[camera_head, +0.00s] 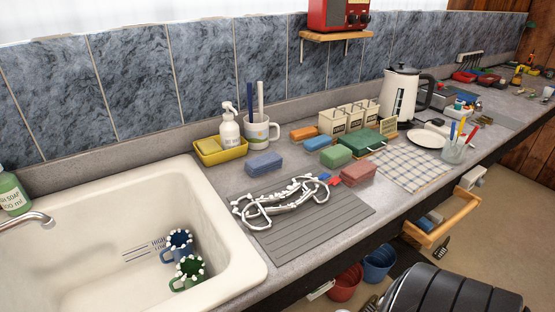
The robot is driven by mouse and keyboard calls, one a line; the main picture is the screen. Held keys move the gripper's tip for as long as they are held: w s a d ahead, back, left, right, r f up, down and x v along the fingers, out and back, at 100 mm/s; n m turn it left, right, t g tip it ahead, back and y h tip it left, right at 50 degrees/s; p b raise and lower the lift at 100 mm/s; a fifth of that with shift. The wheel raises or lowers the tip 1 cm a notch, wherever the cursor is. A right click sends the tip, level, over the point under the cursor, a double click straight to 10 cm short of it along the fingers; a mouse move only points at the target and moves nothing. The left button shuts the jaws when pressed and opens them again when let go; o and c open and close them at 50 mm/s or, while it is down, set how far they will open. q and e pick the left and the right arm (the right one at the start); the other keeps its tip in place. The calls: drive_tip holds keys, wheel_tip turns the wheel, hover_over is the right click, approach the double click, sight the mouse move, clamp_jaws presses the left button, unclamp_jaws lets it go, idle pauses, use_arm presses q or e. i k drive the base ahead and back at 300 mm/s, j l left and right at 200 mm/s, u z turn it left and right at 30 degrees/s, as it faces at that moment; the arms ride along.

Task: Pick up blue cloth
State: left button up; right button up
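A blue folded cloth (265,163) lies on the grey counter, behind the grey ribbed drainboard (318,222) and in front of a white mug. It looks like a small layered stack. A smaller blue block (317,143) lies farther right; I cannot tell whether it is cloth or sponge. A green folded piece (336,156) and a red one (358,173) lie near it. Neither of my grippers is in view, and nothing touches the blue cloth.
A white sink (235,250) holding blue and green mugs is at left. A white looped object (282,200) lies on the drainboard. A yellow tray (220,153) with a pump bottle (229,131) and the mug (261,135) with brushes stand behind the cloth. A kettle (400,95) stands right.

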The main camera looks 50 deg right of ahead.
sight(269, 162)
drive_tip(key=z, duration=1.35)
